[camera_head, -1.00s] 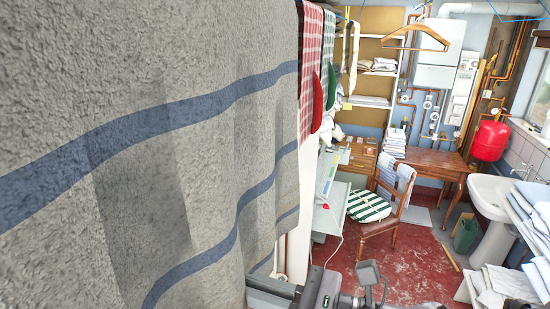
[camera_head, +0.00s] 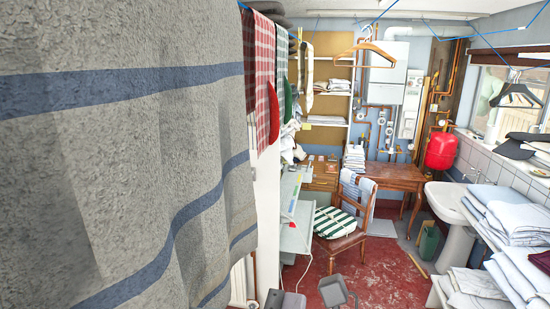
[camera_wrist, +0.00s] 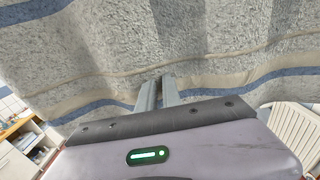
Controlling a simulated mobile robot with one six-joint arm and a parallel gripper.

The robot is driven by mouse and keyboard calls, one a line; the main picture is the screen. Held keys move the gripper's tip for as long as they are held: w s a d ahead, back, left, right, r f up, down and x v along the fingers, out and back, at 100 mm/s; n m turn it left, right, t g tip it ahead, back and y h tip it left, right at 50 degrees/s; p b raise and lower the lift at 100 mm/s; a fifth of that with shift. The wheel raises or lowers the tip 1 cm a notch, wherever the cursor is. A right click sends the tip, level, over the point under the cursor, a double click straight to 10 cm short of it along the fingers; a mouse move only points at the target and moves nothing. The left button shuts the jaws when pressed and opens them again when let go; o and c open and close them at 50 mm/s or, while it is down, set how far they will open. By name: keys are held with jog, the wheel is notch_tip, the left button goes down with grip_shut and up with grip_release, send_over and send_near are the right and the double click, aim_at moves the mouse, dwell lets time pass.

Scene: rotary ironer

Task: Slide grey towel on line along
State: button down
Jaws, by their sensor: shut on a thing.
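The grey towel (camera_head: 130,160) with blue stripes hangs large and close across the left of the head view. Its top edge and the stretch of line above it are out of the picture. In the wrist view the towel (camera_wrist: 215,40) fills the upper part. My gripper (camera_wrist: 157,82) has its two fingers close together at the towel's lower part, shut on the cloth; the tips are partly lost against it. The gripper is hidden in the head view. A blue line (camera_head: 240,5) shows at the top, just right of the towel.
Red and green checked cloths (camera_head: 265,75) hang just right of the towel. A wooden hanger (camera_head: 366,48) hangs beyond. A chair (camera_head: 342,235), a desk (camera_head: 390,172), a sink (camera_head: 448,205) and folded linen (camera_head: 515,225) stand farther right. Some red floor (camera_head: 375,270) is clear.

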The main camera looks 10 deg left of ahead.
jog(key=shift+s+b, duration=0.55)
jog(key=shift+s, duration=0.1)
jog(key=c, duration=1.5)
grip_release()
jog(key=shift+w, duration=0.1)
jog(key=shift+o, duration=0.2)
jog(key=d+b, duration=0.2)
jog(key=d, duration=0.4)
jog(key=shift+s, duration=0.25)
